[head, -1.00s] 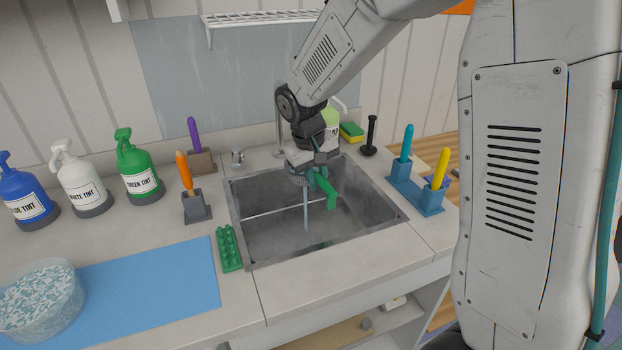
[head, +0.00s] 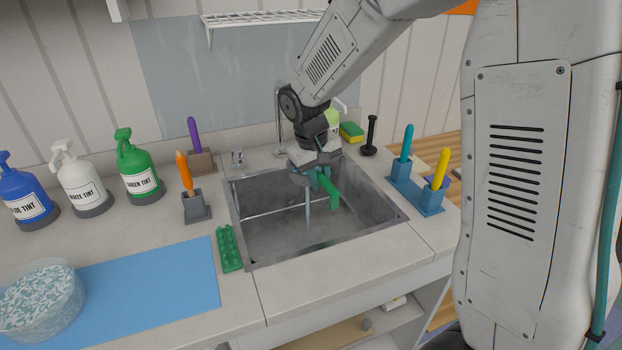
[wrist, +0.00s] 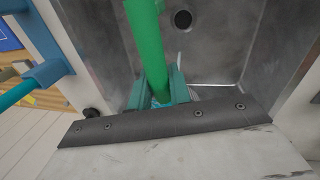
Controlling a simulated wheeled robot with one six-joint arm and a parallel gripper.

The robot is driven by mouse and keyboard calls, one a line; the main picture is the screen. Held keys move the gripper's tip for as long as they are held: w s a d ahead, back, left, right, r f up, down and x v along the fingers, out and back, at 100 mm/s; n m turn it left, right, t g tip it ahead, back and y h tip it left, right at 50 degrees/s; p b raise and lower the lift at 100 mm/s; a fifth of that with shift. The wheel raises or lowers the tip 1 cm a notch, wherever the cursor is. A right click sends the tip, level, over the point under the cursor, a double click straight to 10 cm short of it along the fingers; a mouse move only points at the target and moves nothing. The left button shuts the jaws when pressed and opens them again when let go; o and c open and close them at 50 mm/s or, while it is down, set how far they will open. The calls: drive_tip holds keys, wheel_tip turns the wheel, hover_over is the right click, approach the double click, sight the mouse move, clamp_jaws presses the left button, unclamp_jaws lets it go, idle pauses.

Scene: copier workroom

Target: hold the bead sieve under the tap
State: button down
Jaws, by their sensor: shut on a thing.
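My gripper (head: 314,172) is over the sink and shut on a green handle (head: 329,188), which I take to be the bead sieve's. In the wrist view the green handle (wrist: 147,40) runs from the top edge down to the jaws (wrist: 160,95). The sieve's bowl cannot be made out; a bit of blue shows between the jaws. The tap (head: 279,115) rises behind the sink, partly hidden by my arm. A thin pale blue-grey vertical streak (head: 308,195) stands below my gripper; I cannot tell whether it is water.
Tint bottles (head: 138,170) and a round speckled tub (head: 40,300) on a blue mat (head: 165,280) are further left.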

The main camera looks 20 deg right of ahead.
drive_tip(key=s+a, duration=0.2)
drive_tip(key=s, duration=0.5)
drive_tip(key=shift+s+a, duration=0.25)
drive_tip(key=shift+a, duration=0.15)
drive_tip(key=shift+r, duration=0.1)
idle(1.2)
drive_tip(key=s+a+r, duration=0.1)
drive_tip(key=s+r, duration=0.3)
drive_tip(key=shift+s+a, duration=0.35)
drive_tip(key=shift+f, duration=0.1)
idle(0.6)
